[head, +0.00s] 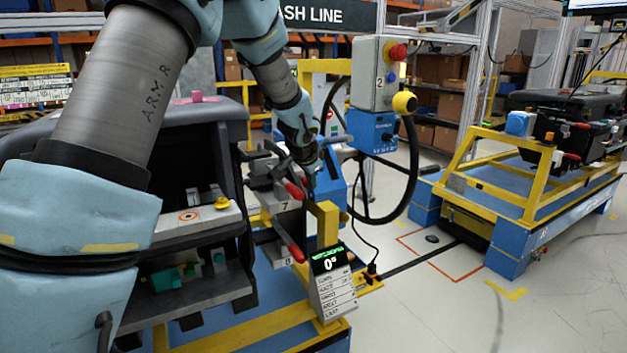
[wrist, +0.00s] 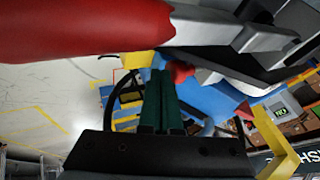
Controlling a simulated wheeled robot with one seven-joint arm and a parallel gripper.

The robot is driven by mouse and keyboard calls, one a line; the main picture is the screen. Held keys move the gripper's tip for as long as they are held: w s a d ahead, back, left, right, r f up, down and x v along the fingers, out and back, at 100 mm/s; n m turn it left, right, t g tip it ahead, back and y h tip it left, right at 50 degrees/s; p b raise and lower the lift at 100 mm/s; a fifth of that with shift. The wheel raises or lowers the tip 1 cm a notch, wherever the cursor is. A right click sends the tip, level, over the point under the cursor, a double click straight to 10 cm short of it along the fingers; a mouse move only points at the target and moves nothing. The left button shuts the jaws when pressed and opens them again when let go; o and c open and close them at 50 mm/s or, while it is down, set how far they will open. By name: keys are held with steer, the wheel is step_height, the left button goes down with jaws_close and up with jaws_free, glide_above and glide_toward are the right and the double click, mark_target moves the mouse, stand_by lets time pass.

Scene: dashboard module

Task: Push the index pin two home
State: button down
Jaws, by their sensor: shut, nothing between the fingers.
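I cannot tell which part is index pin two; no pin is clearly marked as such. My gripper (head: 310,185) is shut and empty, beside the clamps marked 7 and 8. In the wrist view, its dark green fingers (wrist: 160,82) lie together with nothing between them. A red clamp handle (head: 295,190) is close to the left of the gripper. A second red handle (head: 291,245) sits lower, by the 8 mark. In the wrist view, one large red handle (wrist: 80,28) crosses the top left near the camera. Whether the fingers touch anything is unclear.
A control box marked 2 (head: 378,75) and a black ring (head: 415,165) are to the right. The dashboard module (head: 210,125) is left. Open floor (head: 420,300) lies right.

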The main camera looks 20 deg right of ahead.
steer(key=w+p, duration=0.1)
steer(key=w, duration=0.1)
steer(key=shift+w+a, duration=0.15)
steer(key=shift+w, duration=0.15)
stand_by(0.3)
